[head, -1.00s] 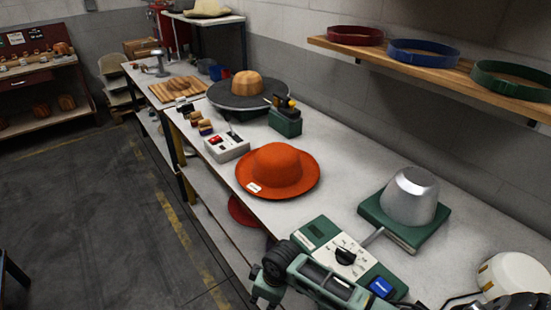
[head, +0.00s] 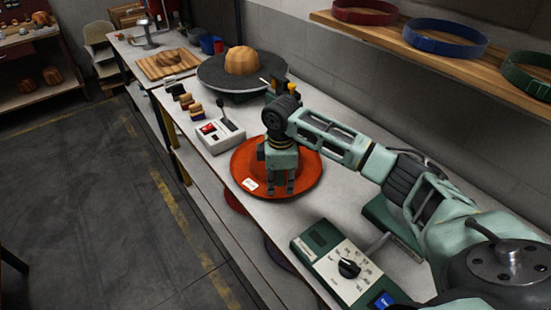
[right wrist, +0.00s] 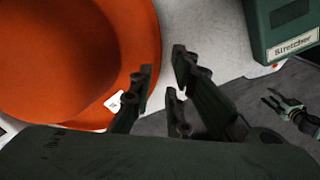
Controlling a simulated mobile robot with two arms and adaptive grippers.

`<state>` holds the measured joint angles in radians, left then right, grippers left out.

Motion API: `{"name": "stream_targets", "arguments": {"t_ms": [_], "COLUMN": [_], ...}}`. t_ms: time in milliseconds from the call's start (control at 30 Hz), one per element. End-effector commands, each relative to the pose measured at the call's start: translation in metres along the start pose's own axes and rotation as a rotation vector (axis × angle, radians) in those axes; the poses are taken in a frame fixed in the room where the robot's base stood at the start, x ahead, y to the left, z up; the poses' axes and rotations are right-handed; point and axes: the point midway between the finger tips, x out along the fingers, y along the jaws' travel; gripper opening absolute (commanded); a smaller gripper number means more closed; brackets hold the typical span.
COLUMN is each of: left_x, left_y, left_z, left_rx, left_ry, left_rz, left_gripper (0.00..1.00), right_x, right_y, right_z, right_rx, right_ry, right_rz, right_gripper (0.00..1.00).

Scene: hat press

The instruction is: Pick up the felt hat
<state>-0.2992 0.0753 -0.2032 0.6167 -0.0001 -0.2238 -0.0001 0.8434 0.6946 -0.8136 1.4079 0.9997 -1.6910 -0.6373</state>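The orange felt hat (head: 246,165) lies brim-down on the pale bench, with a small white tag on its brim. My right gripper (head: 280,190) points down over the near part of the brim and hides most of the crown. In the right wrist view the hat (right wrist: 75,55) fills the left side. The right gripper's dark fingers (right wrist: 160,82) are apart there, one over the brim's edge and the others beyond it. I cannot tell whether they touch the felt. My left gripper (right wrist: 282,103) shows small at the right of that view, its fingers apart and empty.
A control box (head: 220,134) stands left of the hat. A green stretcher box (head: 345,262) with a dial stands to its near right. A round dark plate (head: 225,82) with a tan hat form is behind. The shelf (head: 420,52) holds several bands.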

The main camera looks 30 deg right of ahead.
Motion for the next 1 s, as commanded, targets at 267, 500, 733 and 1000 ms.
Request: {"name": "stream_targets", "arguments": {"t_ms": [267,500,733,1000], "left_x": [-0.019,-0.019,-0.019,-0.019], "left_y": [-0.013,-0.004,0.0,-0.002], "left_z": [0.025,-0.022,-0.015,0.008], "left_rx": [0.003,-0.004,-0.005,-0.002], "left_ry": [-0.035,0.034,0.022,-0.011], "left_rz": [-0.014,-0.005,0.0,-0.002], "left_gripper": [0.4,0.4,0.4,0.4], "right_x": [0.039,0.052,0.052,0.051], "right_y": [0.001,0.001,0.001,0.002], "right_z": [0.003,0.003,0.003,0.003], "right_rx": [0.001,0.001,0.001,0.001], "right_ry": [-0.001,0.001,0.001,0.001], "right_rz": [-0.002,0.002,0.002,0.002], "right_gripper": [0.16,0.16,0.07,0.0]}}
